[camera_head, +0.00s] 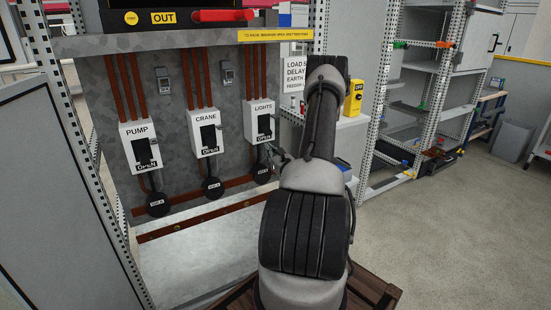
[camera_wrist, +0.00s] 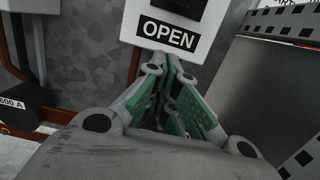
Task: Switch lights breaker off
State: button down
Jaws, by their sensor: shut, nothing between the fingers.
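The lights breaker (camera_head: 259,120) is a white box labelled LIGHTS with a black window and an OPEN label, at the right end of a row of three on a grey panel. In the wrist view its lower part (camera_wrist: 202,22) shows, with the OPEN label above my fingertips. My gripper (camera_wrist: 170,62) is shut and empty, its green-sided fingers pointing at the breaker's lower edge. I cannot tell whether the tips touch it. In the head view my gripper (camera_head: 275,152) shows partly, just below and right of the breaker, with my arm covering much around it.
The crane breaker (camera_head: 205,132) and pump breaker (camera_head: 140,145) stand to the left, both labelled OPEN. Black round parts (camera_head: 211,187) and copper bars sit below. A perforated post (camera_head: 318,40) and a yellow device (camera_head: 354,97) are to the right. Open floor (camera_head: 450,230) lies right.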

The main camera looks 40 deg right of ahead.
aim_at(266, 129)
jog(key=shift+s+a+r, duration=0.1)
jog(key=shift+s+r, duration=0.2)
jog(key=shift+r, duration=0.65)
jog(key=shift+s+a+r, duration=0.1)
jog(key=shift+s+r, duration=0.15)
jog(key=shift+r, duration=0.7)
jog(key=shift+d, duration=0.15)
